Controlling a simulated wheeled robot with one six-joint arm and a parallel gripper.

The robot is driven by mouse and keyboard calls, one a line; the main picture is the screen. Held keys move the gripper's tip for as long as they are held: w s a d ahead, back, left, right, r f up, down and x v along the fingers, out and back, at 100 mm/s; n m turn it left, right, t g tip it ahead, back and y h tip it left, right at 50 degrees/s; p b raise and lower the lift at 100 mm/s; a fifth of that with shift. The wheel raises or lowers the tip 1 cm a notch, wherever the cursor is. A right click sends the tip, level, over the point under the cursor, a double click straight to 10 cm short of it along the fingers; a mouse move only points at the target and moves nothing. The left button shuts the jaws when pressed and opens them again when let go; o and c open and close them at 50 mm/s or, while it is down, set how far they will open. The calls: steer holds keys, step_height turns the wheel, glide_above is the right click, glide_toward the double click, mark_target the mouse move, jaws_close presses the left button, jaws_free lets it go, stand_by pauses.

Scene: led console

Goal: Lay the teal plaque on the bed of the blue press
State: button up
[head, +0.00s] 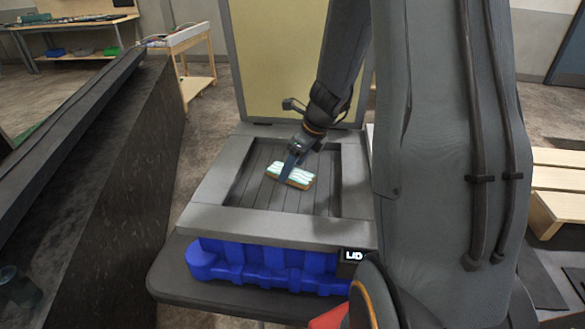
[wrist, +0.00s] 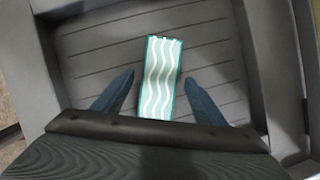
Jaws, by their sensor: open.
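The teal plaque (head: 290,175) has white wavy stripes and lies on the recessed, grooved grey bed (head: 262,160) of the blue press (head: 268,268). In the wrist view the plaque (wrist: 161,77) lies flat, patterned face up, on the grooved bed (wrist: 100,47). My gripper (head: 292,165) is right over the plaque. In the wrist view my gripper (wrist: 158,92) is open, with one dark blue finger on each side of the plaque's near part and a gap at both sides. The plaque's near end is partly hidden behind the gripper body.
A raised grey frame (head: 270,225) surrounds the bed. A yellowish upright panel (head: 278,60) with a grey frame stands behind it. A dark counter (head: 95,185) runs along the left. Wooden slatted pallets (head: 560,185) are at the right.

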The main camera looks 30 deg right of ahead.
steer(key=v, duration=1.1)
steer(key=s+a+f+n, duration=0.1)
steer(key=s+a+n, duration=0.3)
steer(key=n, duration=0.5)
steer(key=s+a+f+n+g+h, duration=0.1)
steer(key=s+a+f+n, duration=0.1)
steer(key=s+a+n, duration=0.3)
steer(key=s+a+f+n+g+h+b, duration=0.1)
steer(key=s+a+n, duration=0.3)
steer(key=n, duration=0.9)
steer(key=shift+s+a+f+n, duration=0.15)
steer(key=shift+a+f+n, duration=0.2)
steer(key=shift+f, duration=0.4)
steer(key=shift+s+a+f+n, duration=0.15)
steer(key=shift+s+n, duration=0.2)
steer(key=shift+n, duration=0.4)
